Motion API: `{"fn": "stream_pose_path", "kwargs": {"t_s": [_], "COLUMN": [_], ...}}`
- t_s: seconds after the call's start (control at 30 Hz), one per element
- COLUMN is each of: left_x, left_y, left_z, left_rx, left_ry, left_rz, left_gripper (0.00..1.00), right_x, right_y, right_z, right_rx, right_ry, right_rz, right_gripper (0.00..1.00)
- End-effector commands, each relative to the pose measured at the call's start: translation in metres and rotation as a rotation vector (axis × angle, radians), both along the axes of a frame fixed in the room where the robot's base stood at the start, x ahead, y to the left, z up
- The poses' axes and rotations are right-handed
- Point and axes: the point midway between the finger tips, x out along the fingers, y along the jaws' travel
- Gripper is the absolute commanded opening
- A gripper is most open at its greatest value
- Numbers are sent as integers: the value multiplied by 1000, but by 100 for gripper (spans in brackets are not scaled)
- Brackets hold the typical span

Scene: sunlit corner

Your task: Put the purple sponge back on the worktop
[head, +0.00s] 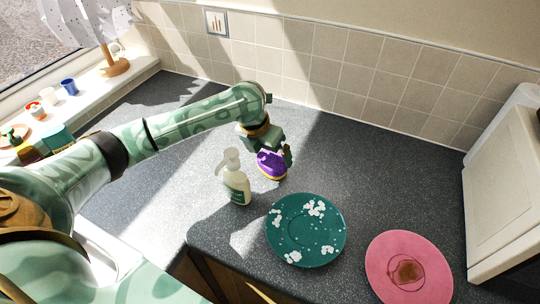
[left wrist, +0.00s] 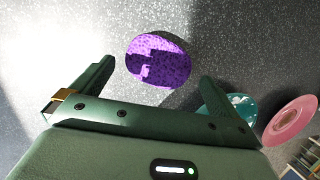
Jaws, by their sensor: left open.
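The purple sponge (head: 271,164), with a yellow lower edge, appears to rest on the dark speckled worktop (head: 345,165), behind and right of the soap bottle. My left gripper (head: 274,154) is over it and partly hides it in the head view. In the left wrist view, the sponge (left wrist: 158,60) shows as a purple oval between and a little past the two spread fingers (left wrist: 158,74). The left gripper is open, with a gap visible on each side of the sponge. My right gripper is not in view.
A white pump bottle (head: 236,188) stands close left of the sponge. A teal plate with white specks (head: 289,228) and a pink plate with a brown stain (head: 385,270) lie in front and to the right. A pale appliance (head: 500,190) stands at right. Worktop behind the plates is clear.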

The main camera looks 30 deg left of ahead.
Motion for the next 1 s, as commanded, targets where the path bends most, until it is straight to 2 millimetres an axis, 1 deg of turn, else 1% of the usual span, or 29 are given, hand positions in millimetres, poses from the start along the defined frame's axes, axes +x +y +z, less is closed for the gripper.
{"fn": "stream_pose_path", "kwargs": {"t_s": [0.03,0.1,0.2,0.3,0.4,0.5,0.83,0.93,1.0], "left_x": [-3,-6,-12,-16,-19,-21,-21,-21,-21], "left_y": [3,5,8,10,12,12,12,12,12], "left_z": [18,35,56,72,81,85,87,97,108], "left_rx": [3,2,2,2,0,0,0,0,-1], "left_ry": [-5,-5,-4,-3,-1,0,0,-3,-7], "left_rz": [-2,-1,0,0,-1,0,0,0,1], "left_gripper": [100,100,100,100,100,100,100,100,100], "right_x": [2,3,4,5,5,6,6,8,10], "right_y": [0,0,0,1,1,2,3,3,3], "right_z": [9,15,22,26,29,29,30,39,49], "right_rx": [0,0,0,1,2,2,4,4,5], "right_ry": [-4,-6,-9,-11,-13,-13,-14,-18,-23], "right_rz": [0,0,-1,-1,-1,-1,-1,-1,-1], "right_gripper": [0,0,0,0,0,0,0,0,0]}}
